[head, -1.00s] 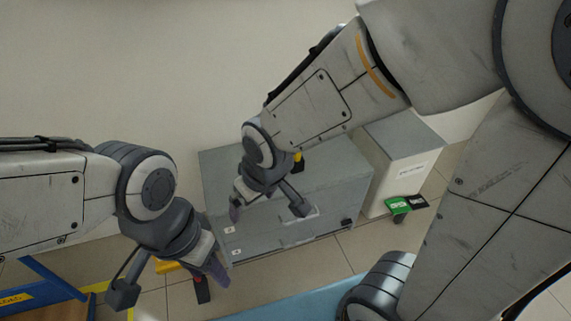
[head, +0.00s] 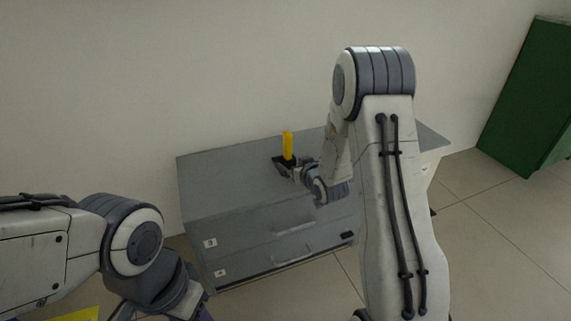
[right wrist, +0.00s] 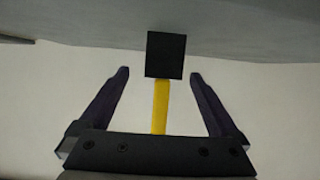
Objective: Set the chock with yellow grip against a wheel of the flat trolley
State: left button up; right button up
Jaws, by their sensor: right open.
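The chock with the yellow grip (head: 288,145) stands on top of the grey drawer cabinet, its yellow grip upright on a black base. It also shows in the right wrist view, where the black part (right wrist: 165,54) lies ahead and the yellow grip (right wrist: 160,106) runs between the fingers. My right gripper (head: 296,171) is open at the chock, with a finger on each side of the yellow grip in the wrist view (right wrist: 159,76); I see a gap on both sides. My left gripper is mostly cut off at the bottom left. I cannot make out the flat trolley.
The grey cabinet (head: 233,179) with drawers stands against the wall. A green cabinet (head: 530,100) stands at the far right. A yellow piece (head: 75,314) shows at the bottom left edge. The tiled floor (head: 490,240) at the right is clear.

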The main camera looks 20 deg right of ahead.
aim_at(285, 160)
jog(key=shift+w+f, duration=0.25)
jog(key=shift+w, duration=0.15)
jog(key=b+x, duration=0.1)
jog(key=x, duration=0.1)
jog(key=b+x, duration=0.2)
jog(key=x, duration=0.1)
jog(key=shift+a+f, duration=0.15)
jog(key=shift+a, duration=0.1)
jog(key=shift+w, duration=0.15)
grip_shut()
